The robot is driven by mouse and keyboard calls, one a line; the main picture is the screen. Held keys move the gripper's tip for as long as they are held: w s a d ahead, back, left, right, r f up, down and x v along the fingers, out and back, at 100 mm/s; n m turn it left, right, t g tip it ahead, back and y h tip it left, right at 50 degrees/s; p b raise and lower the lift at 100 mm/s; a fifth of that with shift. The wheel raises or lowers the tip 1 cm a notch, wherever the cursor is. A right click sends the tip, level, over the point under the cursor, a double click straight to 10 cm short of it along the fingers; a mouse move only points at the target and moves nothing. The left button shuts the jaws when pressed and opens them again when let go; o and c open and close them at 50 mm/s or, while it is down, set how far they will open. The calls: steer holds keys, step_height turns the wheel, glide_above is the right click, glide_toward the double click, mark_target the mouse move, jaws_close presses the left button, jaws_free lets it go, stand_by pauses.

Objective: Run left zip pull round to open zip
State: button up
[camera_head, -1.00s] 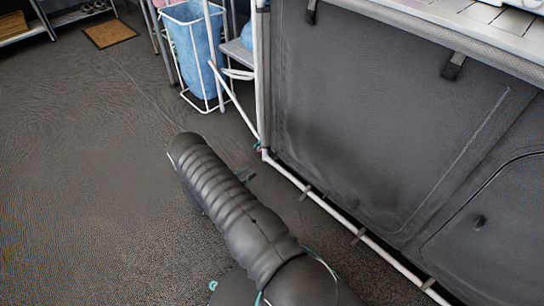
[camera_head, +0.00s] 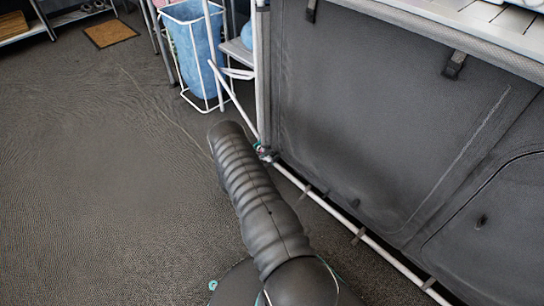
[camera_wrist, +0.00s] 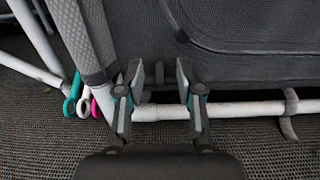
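The dark grey fabric front (camera_head: 350,110) of the unit has a curved zip line on its left panel. Nothing is gripped. In the head view my arm hides most of the gripper.
A white tube (camera_head: 320,200) runs along the unit's foot, with strap loops; it passes behind my fingers in the wrist view. Teal, white and pink rings (camera_wrist: 83,106) hang at the left post. A blue bag in a white frame (camera_head: 197,55) stands behind. The floor at left is clear.

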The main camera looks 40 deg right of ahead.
steer(key=shift+d, duration=0.25)
jaws_close()
steer(key=shift+r, duration=0.1)
